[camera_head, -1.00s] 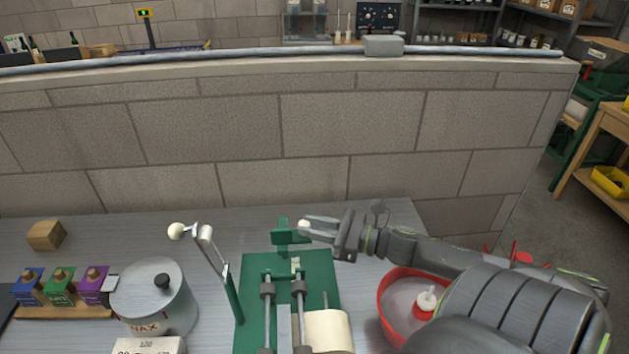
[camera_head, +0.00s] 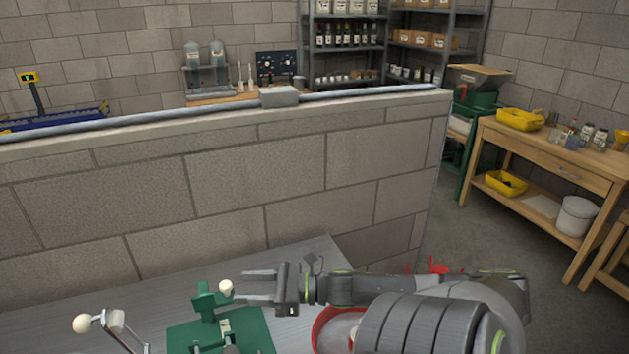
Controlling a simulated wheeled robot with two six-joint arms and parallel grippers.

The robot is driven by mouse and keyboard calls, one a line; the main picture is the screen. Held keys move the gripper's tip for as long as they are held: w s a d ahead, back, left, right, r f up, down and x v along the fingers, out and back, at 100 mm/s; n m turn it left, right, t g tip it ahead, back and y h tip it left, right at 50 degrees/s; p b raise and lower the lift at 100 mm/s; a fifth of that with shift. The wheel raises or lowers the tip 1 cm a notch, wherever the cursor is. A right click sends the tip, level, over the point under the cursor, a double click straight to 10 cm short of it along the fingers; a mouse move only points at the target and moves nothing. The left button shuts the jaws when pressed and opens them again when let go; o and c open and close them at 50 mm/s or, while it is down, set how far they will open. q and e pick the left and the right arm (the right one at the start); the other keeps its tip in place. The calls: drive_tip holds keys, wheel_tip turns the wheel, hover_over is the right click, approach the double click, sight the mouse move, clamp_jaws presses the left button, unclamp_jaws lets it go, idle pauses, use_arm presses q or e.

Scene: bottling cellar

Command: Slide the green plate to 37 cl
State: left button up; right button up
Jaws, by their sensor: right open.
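The green plate (camera_head: 207,302) stands upright on the green bench device (camera_head: 255,332), near the bottom of the head view. A cream ball knob (camera_head: 226,286) is at its right side. My right gripper (camera_head: 242,285) is open, its two fingers pointing left at the knob. The fingertips are just right of the knob, with nothing visible between them. The lower part of the device is cut off by the frame edge, and no 37 cl mark is readable. My left gripper is not in view.
A red-rimmed bowl (camera_head: 326,322) is partly hidden behind my right arm. A block wall (camera_head: 250,195) rises behind the grey bench (camera_head: 75,325). A wooden table (camera_head: 545,150) stands far right.

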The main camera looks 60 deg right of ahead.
drive_tip(key=p+v, duration=0.2)
drive_tip(key=v, duration=1.2)
drive_tip(key=shift+s, duration=0.25)
drive_tip(key=shift+d, duration=0.1)
